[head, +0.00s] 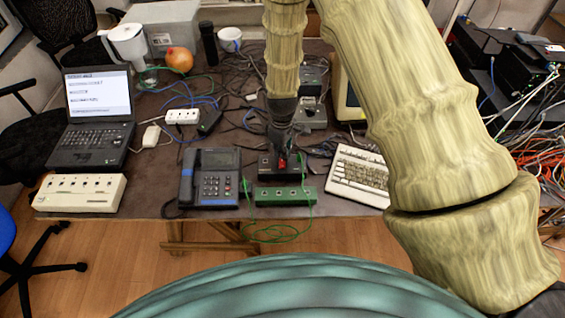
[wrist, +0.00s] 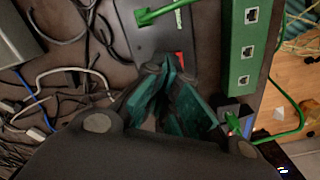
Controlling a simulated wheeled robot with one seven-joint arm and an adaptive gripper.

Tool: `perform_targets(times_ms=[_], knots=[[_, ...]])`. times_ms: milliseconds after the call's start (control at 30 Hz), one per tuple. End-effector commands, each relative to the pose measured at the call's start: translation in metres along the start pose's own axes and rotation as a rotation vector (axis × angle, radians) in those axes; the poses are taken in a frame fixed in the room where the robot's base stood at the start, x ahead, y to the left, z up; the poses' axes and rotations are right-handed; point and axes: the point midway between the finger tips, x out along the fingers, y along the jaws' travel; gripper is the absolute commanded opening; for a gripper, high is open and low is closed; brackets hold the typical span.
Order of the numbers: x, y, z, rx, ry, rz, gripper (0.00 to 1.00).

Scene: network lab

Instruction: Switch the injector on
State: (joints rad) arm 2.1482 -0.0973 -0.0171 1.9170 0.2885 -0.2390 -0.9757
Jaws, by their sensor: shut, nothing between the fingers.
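A black box with a red switch, which looks like the injector (head: 265,168), sits near the front edge of the table in the head view. In the wrist view the injector (wrist: 150,38) is at the top middle, with its red switch (wrist: 180,58) partly hidden by my fingers. I cannot tell the switch's position. A green cable plug (wrist: 152,14) lies at the box's upper part. My gripper (head: 281,152) points down over the box, shut and empty. Its fingertips (wrist: 165,72) are right beside the red switch; whether they touch it is unclear.
A green port strip (head: 285,196) lies in front of the injector, with green cables hanging off the edge. A desk phone (head: 210,180) is to the left and a keyboard (head: 360,176) to the right. Tangled cables and a grey box (head: 310,117) lie behind.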

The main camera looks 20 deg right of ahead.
Motion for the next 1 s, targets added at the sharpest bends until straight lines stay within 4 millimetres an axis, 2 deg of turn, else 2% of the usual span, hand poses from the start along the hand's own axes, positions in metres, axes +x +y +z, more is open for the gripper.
perform_targets(times_ms=[1000], knots=[[0.011,0.0,0.0,0.0,0.0,0.0,0.0]])
